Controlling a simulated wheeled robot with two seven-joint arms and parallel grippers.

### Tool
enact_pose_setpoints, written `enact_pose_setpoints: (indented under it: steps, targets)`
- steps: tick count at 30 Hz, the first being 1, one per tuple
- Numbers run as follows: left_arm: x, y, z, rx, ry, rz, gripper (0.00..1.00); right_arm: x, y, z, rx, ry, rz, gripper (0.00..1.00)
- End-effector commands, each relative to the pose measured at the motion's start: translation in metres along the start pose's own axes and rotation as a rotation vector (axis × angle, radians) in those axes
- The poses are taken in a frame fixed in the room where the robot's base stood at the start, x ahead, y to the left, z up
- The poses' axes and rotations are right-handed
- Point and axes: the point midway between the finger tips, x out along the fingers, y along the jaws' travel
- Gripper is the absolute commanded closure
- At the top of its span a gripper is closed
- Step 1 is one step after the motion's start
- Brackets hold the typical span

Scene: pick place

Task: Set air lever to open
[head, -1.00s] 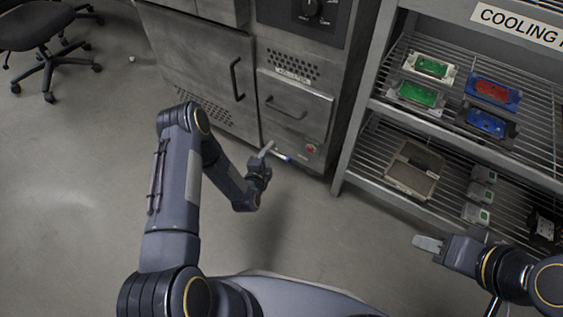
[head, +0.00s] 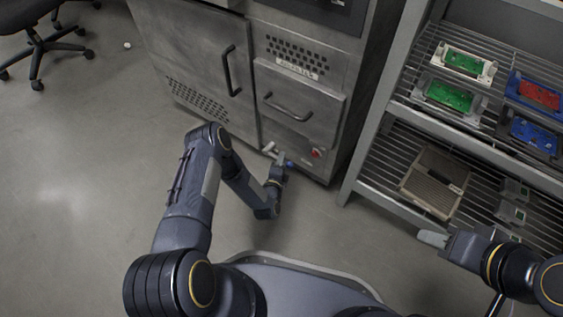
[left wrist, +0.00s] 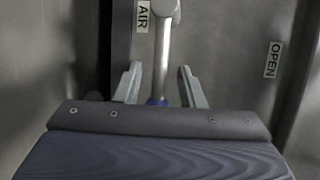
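The air lever (left wrist: 163,45) is a pale metal bar with a blue part near my wrist in the left wrist view. An AIR label (left wrist: 143,15) is beside its upper end, and an OPEN label (left wrist: 272,60) is to the right. My left gripper (left wrist: 160,85) is open, with one finger on each side of the lever and visible gaps to both. In the head view my left gripper (head: 279,160) is at the machine's lower front, where the lever's blue part (head: 290,164) shows. My right gripper (head: 434,239) is apart, near the rack; its finger gap is hidden.
The grey machine (head: 195,50) has door handles and a red button (head: 316,153) right of the lever. A wire rack (head: 400,112) with circuit-board fixtures stands to the right. An office chair (head: 40,35) is at the far left.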

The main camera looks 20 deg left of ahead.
Motion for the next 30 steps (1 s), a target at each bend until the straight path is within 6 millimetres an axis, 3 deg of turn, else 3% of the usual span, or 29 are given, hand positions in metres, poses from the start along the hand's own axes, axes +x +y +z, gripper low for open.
enact_pose_setpoints:
  steps: [4, 13, 21, 30]
  targets:
    - [0.0133, 0.0013, -0.0001, -0.001, 0.0, 0.0, 0.64, 0.0065, 0.003, 0.0033, 0.0, 0.0, 0.0, 0.64]
    - [0.016, -0.0002, -0.0001, 0.0, 0.001, 0.002, 0.64, 0.0063, 0.0029, 0.0031, 0.0, 0.0, 0.0, 0.64]
    - [0.0159, -0.0002, -0.0001, -0.001, 0.001, 0.002, 0.98, 0.0063, 0.0029, 0.0031, 0.0, 0.0, 0.0, 0.64]
    - [0.0152, -0.0004, -0.0002, -0.002, 0.001, 0.002, 1.0, 0.0058, 0.0027, 0.0029, 0.0, 0.0, 0.0, 0.64]
